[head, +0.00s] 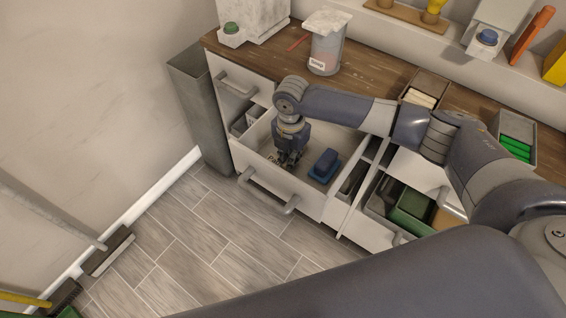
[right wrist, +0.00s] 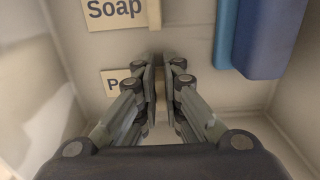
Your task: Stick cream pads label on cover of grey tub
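The cream pads label (right wrist: 113,82) is in the open drawer, its lettering partly covered by a finger; part of it shows in the head view (head: 273,159). My right gripper (right wrist: 160,80) points down into the drawer. Its fingers are close together, with a narrow tan strip at the label's right end between them; they look shut on it. A grey tub (head: 326,55) with a pale cover (head: 327,20) stands on the counter, a small label on its front. My left gripper is not in view.
A soap label (right wrist: 114,12) and a blue object (head: 324,165) lie in the same drawer (head: 268,185). A neighbouring open drawer holds green items (head: 413,205). Small bins (head: 424,88) stand on the wooden counter. A tall grey bin (head: 203,115) stands left of the cabinet.

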